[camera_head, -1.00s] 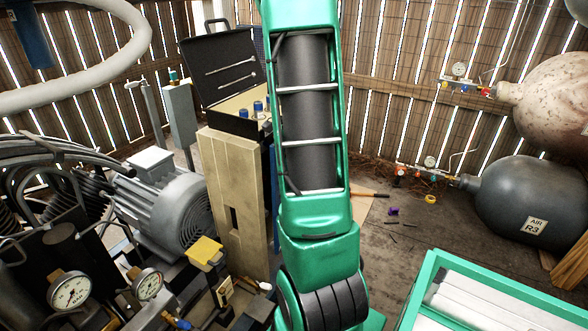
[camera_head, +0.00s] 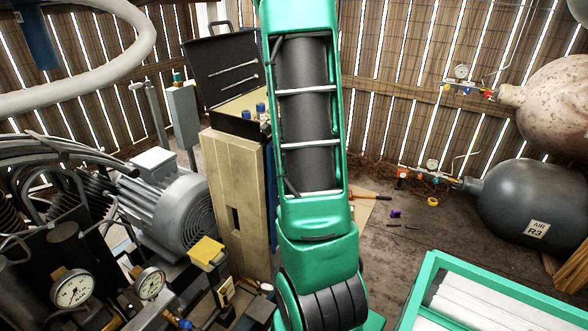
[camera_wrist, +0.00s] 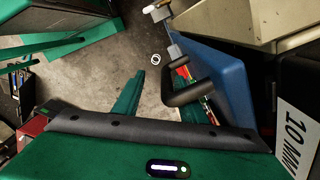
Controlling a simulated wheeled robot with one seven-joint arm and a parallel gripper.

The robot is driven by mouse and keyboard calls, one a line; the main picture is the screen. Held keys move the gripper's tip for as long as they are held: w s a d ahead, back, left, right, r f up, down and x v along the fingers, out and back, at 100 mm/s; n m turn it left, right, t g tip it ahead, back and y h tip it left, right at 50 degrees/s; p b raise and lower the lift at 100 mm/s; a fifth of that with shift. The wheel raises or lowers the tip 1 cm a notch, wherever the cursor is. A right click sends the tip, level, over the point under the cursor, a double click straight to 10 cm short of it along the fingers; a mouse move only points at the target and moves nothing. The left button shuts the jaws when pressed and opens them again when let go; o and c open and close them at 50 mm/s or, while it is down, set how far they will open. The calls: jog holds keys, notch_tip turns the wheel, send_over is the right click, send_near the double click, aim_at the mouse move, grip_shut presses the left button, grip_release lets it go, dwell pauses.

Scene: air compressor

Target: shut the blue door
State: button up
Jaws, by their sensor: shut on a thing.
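The blue door (camera_wrist: 222,80) stands in the right half of the wrist view, at an angle beside the beige cabinet (camera_wrist: 235,18). It carries a black bar handle (camera_wrist: 188,97). My gripper (camera_wrist: 160,105) is at this handle and shut on it; the finger contact is partly hidden. In the head view the beige cabinet (camera_head: 236,195) stands left of my green arm. Only a thin blue strip of the door (camera_head: 271,195) shows there, between cabinet and arm. My gripper is hidden in that view.
An open black toolbox (camera_head: 225,85) sits on the cabinet. A grey motor (camera_head: 170,205) and gauges stand to the left. Small tools lie on the floor (camera_head: 400,270).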

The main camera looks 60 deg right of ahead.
jog(key=shift+s+a, duration=0.1)
notch_tip(320, 180, up, 11)
dwell(0.6)
jog(key=shift+f, duration=0.15)
dwell(0.3)
